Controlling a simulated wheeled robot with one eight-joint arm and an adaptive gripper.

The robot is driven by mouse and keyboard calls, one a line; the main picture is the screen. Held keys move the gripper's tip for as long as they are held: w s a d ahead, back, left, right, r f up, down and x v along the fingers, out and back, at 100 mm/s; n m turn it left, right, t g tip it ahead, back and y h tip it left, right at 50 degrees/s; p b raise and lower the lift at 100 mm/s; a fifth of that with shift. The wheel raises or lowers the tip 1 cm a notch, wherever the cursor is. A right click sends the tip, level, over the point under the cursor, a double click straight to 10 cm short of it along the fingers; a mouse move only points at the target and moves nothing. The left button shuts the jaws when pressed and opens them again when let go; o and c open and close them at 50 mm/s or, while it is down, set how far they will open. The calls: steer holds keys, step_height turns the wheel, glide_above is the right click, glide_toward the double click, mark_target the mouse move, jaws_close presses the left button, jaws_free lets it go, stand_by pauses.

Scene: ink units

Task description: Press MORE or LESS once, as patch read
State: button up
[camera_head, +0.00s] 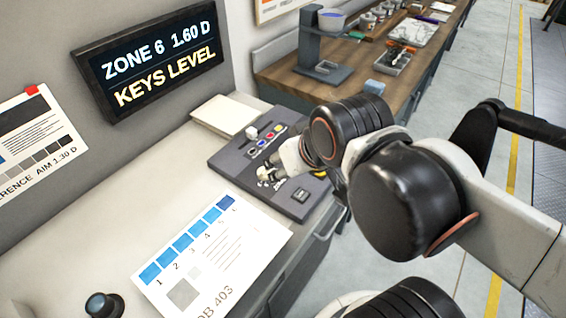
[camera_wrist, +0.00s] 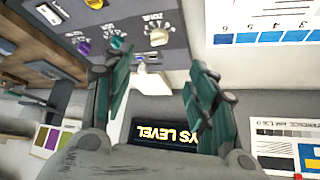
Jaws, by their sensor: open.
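The wall display (camera_head: 152,58) reads "ZONE 6 1.60 D" and "KEYS LEVEL"; it also shows upside down in the wrist view (camera_wrist: 165,135). A proof sheet (camera_head: 215,250) with numbered blue patches lies on the bench. A reference sheet (camera_head: 38,140) on the wall reads "AIM 1.30 D". I cannot read MORE or LESS on any key. My gripper (camera_wrist: 157,62) is open and empty, its teal fingers apart over the panel side. In the head view my arm hides part of the panel.
A pale pad (camera_head: 222,115) lies behind the panel. A wooden bench (camera_head: 290,77) with a grey stand (camera_head: 318,45) and a tray (camera_head: 388,62) is further back. Open floor lies to the right.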

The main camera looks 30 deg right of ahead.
jaws_close()
stand_by(0.3)
stand_by(1.1)
